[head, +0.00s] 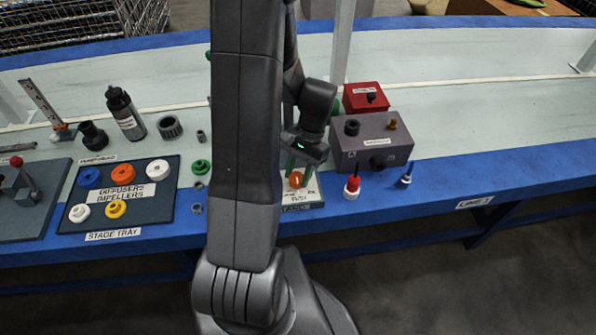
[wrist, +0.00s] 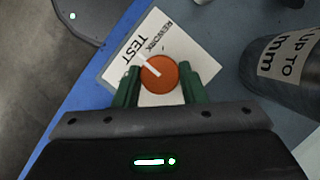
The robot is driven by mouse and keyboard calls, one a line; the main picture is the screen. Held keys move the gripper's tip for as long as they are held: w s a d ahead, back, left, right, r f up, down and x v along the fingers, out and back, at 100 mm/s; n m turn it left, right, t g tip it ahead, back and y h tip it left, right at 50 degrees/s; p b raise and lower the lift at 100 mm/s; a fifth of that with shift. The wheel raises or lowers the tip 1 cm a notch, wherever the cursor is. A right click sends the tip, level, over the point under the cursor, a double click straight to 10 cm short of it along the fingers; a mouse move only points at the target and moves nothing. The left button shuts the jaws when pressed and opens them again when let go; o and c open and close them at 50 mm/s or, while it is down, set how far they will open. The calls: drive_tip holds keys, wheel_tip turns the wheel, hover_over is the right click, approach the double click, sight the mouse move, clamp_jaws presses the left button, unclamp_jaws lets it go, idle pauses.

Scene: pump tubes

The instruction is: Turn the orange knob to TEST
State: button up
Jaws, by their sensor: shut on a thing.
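The orange knob (wrist: 160,75) is round, with a white pointer line across it. It sits on a white label plate (wrist: 119,76) printed REWORK and TEST. In the wrist view the pointer slants up and left, toward the word TEST (wrist: 130,53). My gripper (wrist: 157,82) has its two green fingers on opposite sides of the knob and is shut on it. In the head view the knob (head: 296,179) shows below my gripper (head: 300,166), and my arm hides part of the plate.
A grey box (head: 372,152) with knobs and a red box (head: 366,97) stand to the right. A red-and-white part (head: 352,187) stands close by. The stage tray (head: 148,215) with colored rings is at the left. A dark cylinder (wrist: 283,72) is near my gripper in the wrist view.

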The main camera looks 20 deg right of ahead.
drive_tip(key=o, duration=1)
drive_tip(key=shift+r, duration=0.1)
drive_tip(key=p+v, duration=0.2)
drive_tip(key=v, duration=1.1)
drive_tip(key=shift+w+r, duration=0.1)
drive_tip(key=shift+r, duration=0.3)
drive_tip(key=shift+f, duration=0.1)
drive_tip(key=b+x, duration=0.2)
drive_tip(key=x, duration=1.1)
drive_tip(key=shift+f, duration=0.4)
drive_tip(key=shift+r, duration=0.15)
